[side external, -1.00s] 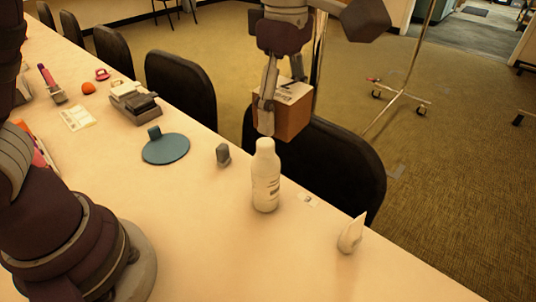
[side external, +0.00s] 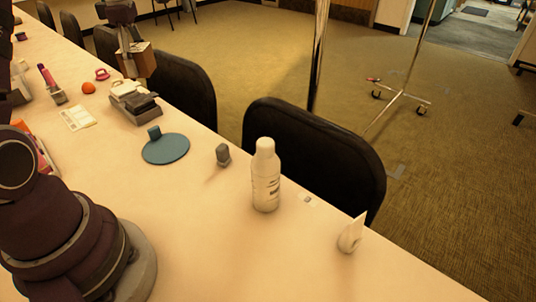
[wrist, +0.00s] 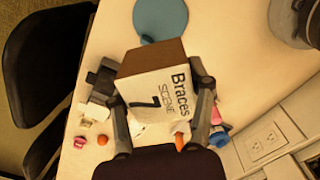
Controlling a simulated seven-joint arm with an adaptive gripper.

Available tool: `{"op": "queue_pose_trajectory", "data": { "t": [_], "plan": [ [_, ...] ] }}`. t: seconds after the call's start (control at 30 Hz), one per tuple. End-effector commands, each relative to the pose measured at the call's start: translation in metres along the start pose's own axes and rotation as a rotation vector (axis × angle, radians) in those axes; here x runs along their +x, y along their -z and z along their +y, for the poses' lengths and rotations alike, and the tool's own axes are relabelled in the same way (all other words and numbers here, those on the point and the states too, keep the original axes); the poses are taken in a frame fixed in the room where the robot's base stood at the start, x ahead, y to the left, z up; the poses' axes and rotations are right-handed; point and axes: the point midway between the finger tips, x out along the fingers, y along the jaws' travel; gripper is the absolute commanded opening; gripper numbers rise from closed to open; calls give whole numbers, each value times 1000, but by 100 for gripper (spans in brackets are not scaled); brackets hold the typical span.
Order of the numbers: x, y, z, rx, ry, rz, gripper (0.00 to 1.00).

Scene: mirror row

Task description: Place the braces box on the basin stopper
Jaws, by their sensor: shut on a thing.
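The braces box (side external: 139,60) is a brown box with a white printed label reading "Braces SCENE 7", which shows in the wrist view (wrist: 158,95). My gripper (wrist: 162,110) is shut on it, one finger on each side. In the side external view my gripper (side external: 130,48) holds the box in the air near the far part of the table. The basin stopper (side external: 166,149) is a flat blue-teal disc with a small upright tab, lying on the table. In the wrist view the stopper (wrist: 160,18) shows at the top, beyond the box, apart from it.
A grey device (side external: 134,102) stands behind the stopper, close to the box. An orange ball (side external: 88,88), a white card (side external: 78,118), a small grey block (side external: 223,155), a white bottle (side external: 265,178) and a white tube (side external: 351,234) stand or lie about. Black chairs (side external: 310,150) line the table's edge.

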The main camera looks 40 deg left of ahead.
Motion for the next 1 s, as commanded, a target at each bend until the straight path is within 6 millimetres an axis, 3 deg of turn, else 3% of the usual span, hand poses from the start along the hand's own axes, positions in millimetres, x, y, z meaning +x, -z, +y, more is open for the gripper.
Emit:
{"op": "queue_pose_trajectory", "data": {
  "t": [0.3,0.8,1.0],
  "plan": [
    [76,-1,-2,1,7,0,16],
    [175,-1,-1,1,4,-1,16],
    [184,-1,0,1,-1,-1,16]
  ]
}}
